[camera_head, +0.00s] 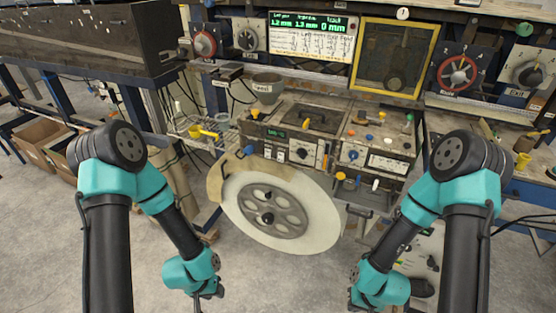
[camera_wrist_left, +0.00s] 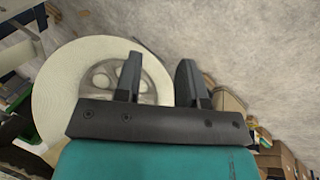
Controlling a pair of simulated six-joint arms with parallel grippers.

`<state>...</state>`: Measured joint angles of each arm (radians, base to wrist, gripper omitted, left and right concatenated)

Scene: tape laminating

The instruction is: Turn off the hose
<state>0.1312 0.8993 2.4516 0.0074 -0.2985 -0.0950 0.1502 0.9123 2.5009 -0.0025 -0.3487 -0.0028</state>
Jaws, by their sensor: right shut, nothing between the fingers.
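I cannot pick out the hose or its shut-off with certainty. A yellow-handled part (camera_head: 205,133) sits at the left of the machine, and a red hand wheel (camera_head: 457,74) is on the right panel. Another red-rimmed dial (camera_head: 205,43) is on the upper left panel. My left gripper (camera_head: 217,291) hangs low in front of the machine, away from these parts. In the left wrist view its two fingers (camera_wrist_left: 158,78) are apart with nothing between them. My right gripper (camera_head: 356,299) hangs low at the right, shut and empty, touching nothing visible.
A large white tape roll (camera_head: 312,212) on a grey hub stands between my arms, below the control panel (camera_head: 303,151). It also shows in the left wrist view (camera_wrist_left: 55,90). Cardboard boxes (camera_head: 38,138) stand at the far left. The floor in front (camera_head: 285,285) is clear.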

